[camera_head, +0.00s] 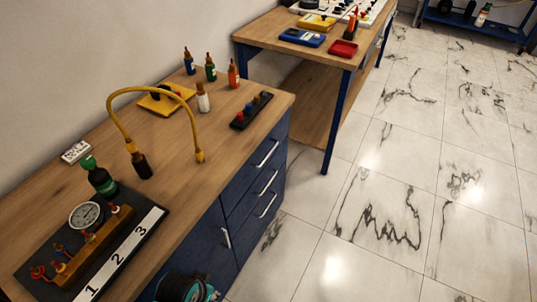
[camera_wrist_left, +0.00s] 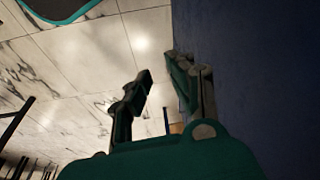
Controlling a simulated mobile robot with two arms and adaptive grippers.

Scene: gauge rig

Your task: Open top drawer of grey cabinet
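The cabinet (camera_head: 208,245) under the wooden worktop looks dark blue, not grey. On its right part are several stacked drawers with silver bar handles, all closed. The top drawer (camera_head: 256,150) has its handle (camera_head: 267,154) just below the worktop edge. In the left wrist view my left gripper (camera_wrist_left: 167,84) is open and empty, its dark green fingers apart. The right finger is close to a dark blue panel (camera_wrist_left: 250,70); I cannot tell whether they touch. A teal part of my arm (camera_head: 185,287) shows low in the head view, beside the cabinet front. My right gripper is not in view.
The worktop (camera_head: 185,165) carries a gauge rig (camera_head: 88,213), a yellow hose (camera_head: 180,95) and several small bottles. A second wooden table (camera_head: 275,32) with blue legs stands behind. The marble floor (camera_head: 380,215) right of the cabinet is clear.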

